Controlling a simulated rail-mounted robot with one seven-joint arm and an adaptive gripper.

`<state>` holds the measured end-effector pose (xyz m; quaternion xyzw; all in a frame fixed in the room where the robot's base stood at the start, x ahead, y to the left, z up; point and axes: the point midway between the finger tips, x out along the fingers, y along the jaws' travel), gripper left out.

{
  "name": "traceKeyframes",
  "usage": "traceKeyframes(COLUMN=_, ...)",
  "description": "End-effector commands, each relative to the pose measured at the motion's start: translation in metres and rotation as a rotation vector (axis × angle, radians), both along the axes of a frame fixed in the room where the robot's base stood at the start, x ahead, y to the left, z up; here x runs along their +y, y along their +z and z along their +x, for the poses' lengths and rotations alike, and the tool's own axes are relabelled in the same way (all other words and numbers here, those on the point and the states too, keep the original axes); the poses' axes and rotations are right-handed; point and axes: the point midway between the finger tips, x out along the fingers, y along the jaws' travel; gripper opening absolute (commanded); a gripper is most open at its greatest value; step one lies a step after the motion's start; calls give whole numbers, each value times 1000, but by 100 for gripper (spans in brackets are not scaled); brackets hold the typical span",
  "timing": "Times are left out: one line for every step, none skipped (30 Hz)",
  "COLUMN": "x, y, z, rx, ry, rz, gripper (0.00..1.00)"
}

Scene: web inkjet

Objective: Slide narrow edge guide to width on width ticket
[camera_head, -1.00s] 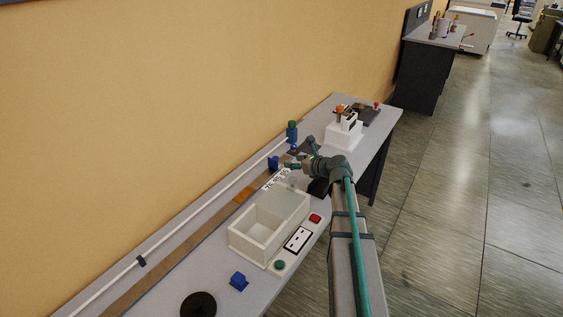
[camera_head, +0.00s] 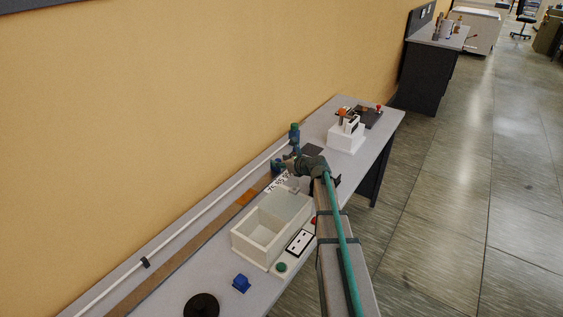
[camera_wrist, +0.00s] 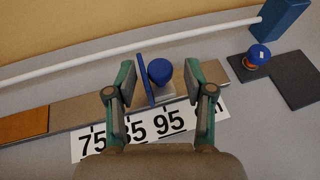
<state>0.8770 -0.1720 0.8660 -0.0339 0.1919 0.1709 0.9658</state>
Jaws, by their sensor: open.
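The narrow edge guide (camera_wrist: 147,78) is a blue upright plate with a round blue knob (camera_wrist: 160,72) on a pale base. In the wrist view it stands on the brown track, between my open fingers, apart from both. My gripper (camera_wrist: 164,82) is open around the knob, one finger on each side; in the head view my gripper (camera_head: 287,168) partly hides the guide. A white scale (camera_wrist: 133,128) printed 75, 85, 95 lies in front of the track; its right end is partly covered by a finger.
A white rod (camera_wrist: 110,64) runs behind the track (camera_wrist: 72,116). Another blue knob (camera_wrist: 259,55) sits on dark plates to the right.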

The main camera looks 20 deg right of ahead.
Motion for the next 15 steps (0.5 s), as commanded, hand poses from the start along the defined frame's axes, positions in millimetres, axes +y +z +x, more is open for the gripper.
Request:
traceKeyframes(x=0, y=0, z=0, rx=0, ry=0, rz=0, gripper=53)
traceKeyframes(x=0, y=0, z=0, rx=0, ry=0, rz=0, gripper=50)
traceKeyframes(x=0, y=0, z=0, rx=0, ry=0, rz=0, gripper=43)
traceKeyframes(x=0, y=0, z=0, rx=0, ry=0, rz=0, gripper=38)
traceKeyframes(x=0, y=0, z=0, rx=0, ry=0, rz=0, gripper=33)
traceKeyframes(x=0, y=0, z=0, rx=0, ry=0, rz=0, gripper=26)
traceKeyframes(x=0, y=0, z=0, rx=0, ry=0, rz=0, gripper=21)
traceKeyframes(x=0, y=0, z=0, rx=0, ry=0, rz=0, gripper=16)
traceKeyframes(x=0, y=0, z=0, rx=0, ry=0, rz=0, gripper=10)
traceKeyframes(x=0, y=0, z=0, rx=0, ry=-1, rz=0, gripper=5)
traceKeyframes(x=0, y=0, z=0, rx=0, ry=-1, rz=0, gripper=0)
traceKeyframes(x=0, y=0, z=0, rx=0, ry=-1, rz=0, gripper=0)
traceKeyframes(x=-1, y=0, z=0, rx=0, ry=-1, rz=0, gripper=0)
traceKeyframes(x=-1, y=0, z=0, rx=0, ry=-1, rz=0, gripper=0)
traceKeyframes(x=-1, y=0, z=0, rx=0, ry=-1, rz=0, gripper=0)
